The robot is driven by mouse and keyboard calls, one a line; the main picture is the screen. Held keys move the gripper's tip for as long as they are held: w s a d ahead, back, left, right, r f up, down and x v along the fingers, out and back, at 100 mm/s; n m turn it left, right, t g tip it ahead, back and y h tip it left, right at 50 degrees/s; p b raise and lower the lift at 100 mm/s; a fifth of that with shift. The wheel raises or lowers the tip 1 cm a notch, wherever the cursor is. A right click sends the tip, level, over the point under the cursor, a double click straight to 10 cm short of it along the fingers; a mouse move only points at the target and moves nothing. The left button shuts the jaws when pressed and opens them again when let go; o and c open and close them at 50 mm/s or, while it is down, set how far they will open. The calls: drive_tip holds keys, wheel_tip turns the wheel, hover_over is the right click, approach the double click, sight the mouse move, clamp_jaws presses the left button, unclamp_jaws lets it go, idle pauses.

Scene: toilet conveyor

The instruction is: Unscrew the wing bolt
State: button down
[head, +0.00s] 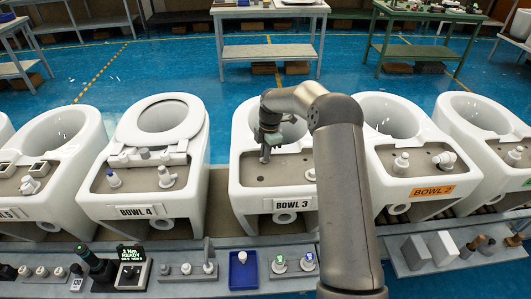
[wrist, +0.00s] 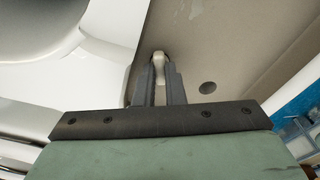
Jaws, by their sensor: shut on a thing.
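My gripper (head: 265,158) reaches down to the grey rear deck of the toilet labelled BOWL 3 (head: 247,190). In the wrist view, my two grey fingers (wrist: 159,72) are shut on a small pale upright piece, which looks like the wing bolt (wrist: 159,57). Only its rounded top shows between the fingertips; its lower part and any thread are hidden. The piece stands at the beige-grey deck (wrist: 215,50), beside the white bowl rim (wrist: 110,30). In the head view the bolt cannot be made out behind my fingers. A dark round hole (wrist: 208,88) lies to the right in the deck.
BOWL 4 (head: 95,195) with its raised-looking seat stands left, BOWL 2 (head: 455,185) right, both with fittings on their decks. In front, a grey ledge carries a blue tray (head: 233,275), a torque display (head: 131,272) and several small parts. Worktables (head: 270,50) stand behind.

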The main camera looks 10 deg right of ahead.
drive_tip(key=n, duration=0.4)
drive_tip(key=shift+r+n, duration=0.1)
drive_tip(key=shift+n, duration=0.2)
drive_tip(key=shift+w+n+g+h+p, duration=0.1)
drive_tip(key=shift+n+g+h+p, duration=0.3)
drive_tip(key=shift+n, duration=2)
drive_tip(key=shift+a+n+p, duration=0.1)
drive_tip(key=shift+n+p, duration=0.3)
drive_tip(key=shift+n, duration=0.4)
drive_tip(key=n, duration=0.3)
drive_tip(key=shift+h, duration=0.3)
drive_tip(key=c, duration=1.8)
unclamp_jaws()
drive_tip(key=shift+r, duration=0.1)
